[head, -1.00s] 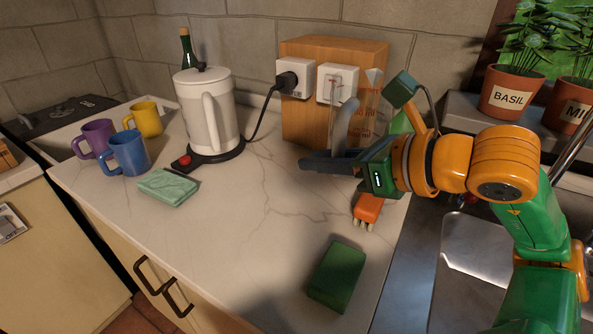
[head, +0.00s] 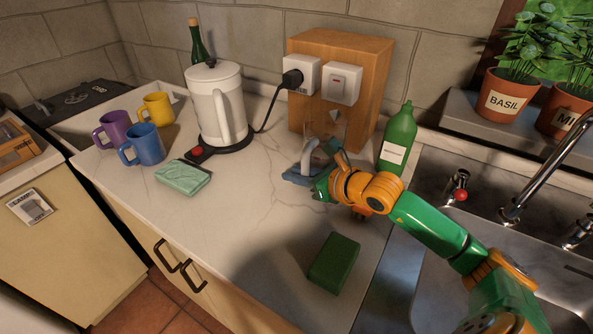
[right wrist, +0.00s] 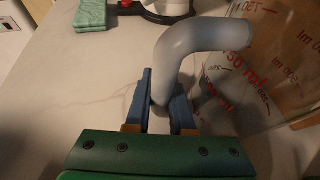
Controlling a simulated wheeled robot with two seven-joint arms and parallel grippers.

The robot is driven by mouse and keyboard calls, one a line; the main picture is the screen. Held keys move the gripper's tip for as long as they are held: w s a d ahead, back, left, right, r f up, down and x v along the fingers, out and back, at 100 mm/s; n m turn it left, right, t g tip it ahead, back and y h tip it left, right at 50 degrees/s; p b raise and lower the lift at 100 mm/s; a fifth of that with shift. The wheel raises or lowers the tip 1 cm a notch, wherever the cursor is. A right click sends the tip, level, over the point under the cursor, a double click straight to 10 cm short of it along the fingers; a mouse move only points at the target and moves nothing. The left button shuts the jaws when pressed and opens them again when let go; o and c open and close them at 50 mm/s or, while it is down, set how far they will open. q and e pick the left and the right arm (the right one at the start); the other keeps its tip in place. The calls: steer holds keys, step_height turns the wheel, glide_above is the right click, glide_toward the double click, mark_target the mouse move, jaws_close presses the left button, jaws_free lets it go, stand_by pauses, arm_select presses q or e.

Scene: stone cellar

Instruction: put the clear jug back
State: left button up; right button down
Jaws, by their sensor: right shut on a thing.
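The clear jug (head: 335,128) stands out faintly before the wooden box in the head view. Its wall with red markings (right wrist: 258,80) fills the right of the right wrist view. Its grey handle (right wrist: 200,36) curves up from between the blue fingers. My right gripper (head: 299,175) is low over the counter, shut on the handle (head: 307,152). The gripper and arm hide part of the jug's lower side, so I cannot tell whether its base touches the counter. My left gripper is not in view.
A wooden box (head: 306,55) with sockets stands behind. A green bottle (head: 398,138) is close on the right. The white kettle (head: 217,105), mugs (head: 146,145) and pale green cloth (head: 183,177) are left. A green sponge (head: 334,262) lies in front. The sink is right.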

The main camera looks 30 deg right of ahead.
steer(key=shift+f, duration=0.1)
steer(key=c, duration=0.8)
jaws_free()
steer(key=shift+s+d, duration=0.1)
steer(key=shift+s, duration=0.15)
steer(key=b+v, duration=0.2)
steer(key=v, duration=0.9)
steer(key=shift+s+r+b, duration=0.25)
steer(key=shift+r+b, duration=0.05)
steer(key=shift+b, duration=0.05)
steer(key=shift+d, duration=0.1)
